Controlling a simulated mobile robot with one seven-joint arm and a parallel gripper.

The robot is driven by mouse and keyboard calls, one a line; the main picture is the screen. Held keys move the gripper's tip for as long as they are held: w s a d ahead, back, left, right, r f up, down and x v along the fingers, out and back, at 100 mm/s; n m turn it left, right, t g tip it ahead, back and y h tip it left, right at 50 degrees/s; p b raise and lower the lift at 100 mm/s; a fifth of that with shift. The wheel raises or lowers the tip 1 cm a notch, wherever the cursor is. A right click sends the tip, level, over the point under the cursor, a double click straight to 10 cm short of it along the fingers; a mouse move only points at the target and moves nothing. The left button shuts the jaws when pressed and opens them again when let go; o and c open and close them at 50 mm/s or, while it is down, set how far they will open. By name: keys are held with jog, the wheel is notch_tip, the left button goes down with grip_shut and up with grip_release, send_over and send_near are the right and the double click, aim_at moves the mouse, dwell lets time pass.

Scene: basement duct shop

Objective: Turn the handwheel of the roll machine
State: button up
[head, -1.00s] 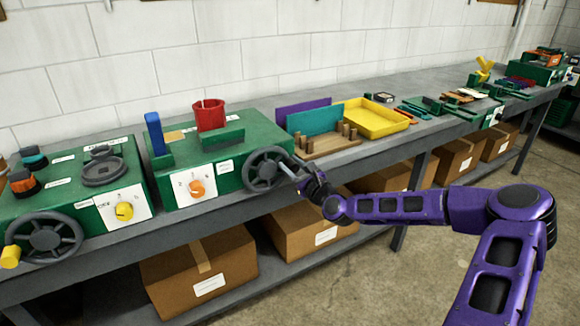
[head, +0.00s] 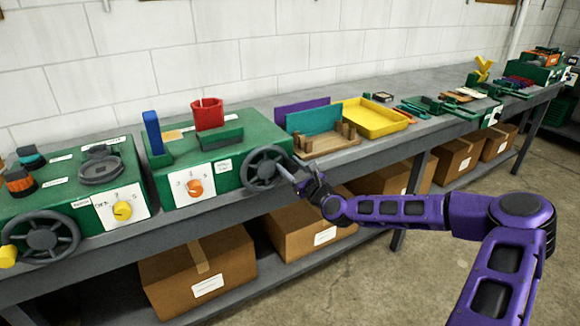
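A dark grey spoked handwheel (head: 264,167) is on the right end of a green machine (head: 232,160). This machine carries a blue upright block, a red cup-like part and an orange dial. A second dark handwheel (head: 42,237) with a yellow knob is on the front of another green machine (head: 125,192) at the left. The labels are too small to read, so I cannot tell which is the roll machine. My gripper (head: 303,181) is at the right side of the first handwheel, close to its rim. Its fingers are small and partly hidden; contact and opening are unclear.
The grey bench (head: 222,204) runs along the block wall. Right of the handwheel are a wooden rack (head: 325,143) and a yellow tray (head: 375,118). Cardboard boxes (head: 198,268) sit on the lower shelf. The floor in front is open.

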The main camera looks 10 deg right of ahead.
jog(key=v, duration=1.7)
jog(key=shift+s, duration=0.2)
jog(key=shift+d, duration=0.1)
